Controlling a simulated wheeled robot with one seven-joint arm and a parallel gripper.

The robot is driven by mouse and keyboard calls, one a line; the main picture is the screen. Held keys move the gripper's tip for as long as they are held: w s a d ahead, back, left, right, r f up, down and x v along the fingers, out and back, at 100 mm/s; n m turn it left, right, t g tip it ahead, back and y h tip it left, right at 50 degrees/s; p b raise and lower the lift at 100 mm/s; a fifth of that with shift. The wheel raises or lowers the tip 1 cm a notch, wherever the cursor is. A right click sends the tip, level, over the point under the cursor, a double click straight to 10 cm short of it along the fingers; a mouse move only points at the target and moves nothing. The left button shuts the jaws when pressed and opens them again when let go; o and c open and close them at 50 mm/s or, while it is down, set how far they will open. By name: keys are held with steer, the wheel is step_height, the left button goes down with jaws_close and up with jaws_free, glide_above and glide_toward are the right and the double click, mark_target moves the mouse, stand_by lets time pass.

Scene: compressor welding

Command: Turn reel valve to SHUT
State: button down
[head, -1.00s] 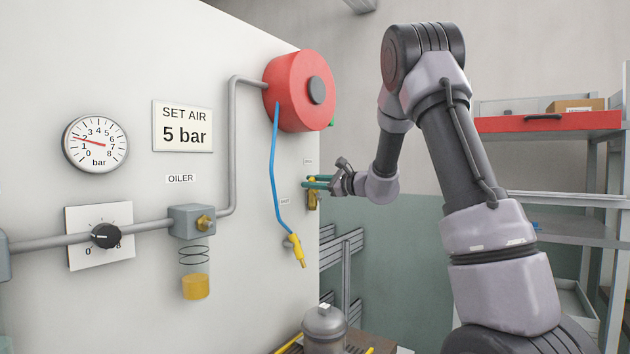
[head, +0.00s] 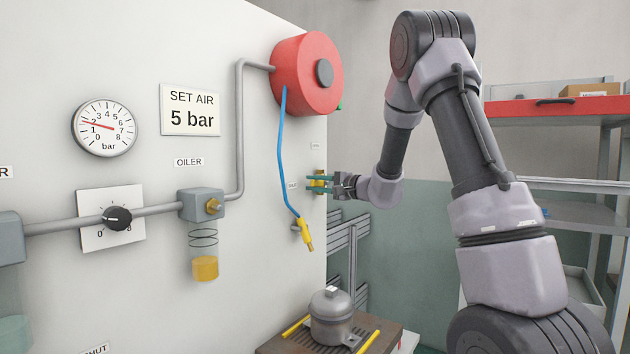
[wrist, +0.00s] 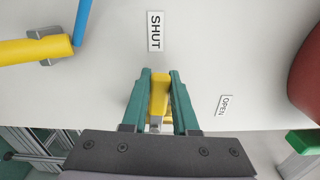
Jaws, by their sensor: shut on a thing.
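The reel valve's yellow handle (wrist: 160,92) sits between the two green fingers of my gripper (wrist: 160,73) in the wrist view. The fingers are shut on it. In the head view the yellow valve (head: 320,174) is at the right edge of the white panel, partly hidden by my gripper (head: 314,184). In the wrist view the SHUT label (wrist: 155,31) lies straight beyond the fingertips, and the OPEN label (wrist: 224,105) is off to the right. In the head view the SHUT label (head: 293,185) is left of the valve. The valve's pivot is mostly hidden.
A red hose reel (head: 305,75) is above the valve. Its blue hose (head: 283,150) hangs left of the valve, ending in a yellow nozzle (head: 306,234). A grey tank (head: 332,315) stands on a bench below. Shelving (head: 570,205) is behind my arm.

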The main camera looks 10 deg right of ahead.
steer(key=shift+f+n, duration=0.4)
steer(key=shift+n, duration=0.1)
steer(key=shift+f, duration=0.1)
steer(key=c, duration=0.7)
jaws_free()
steer(key=shift+d, duration=0.1)
steer(key=v, duration=1)
steer(key=shift+s+d, duration=0.25)
steer(key=shift+s, duration=0.05)
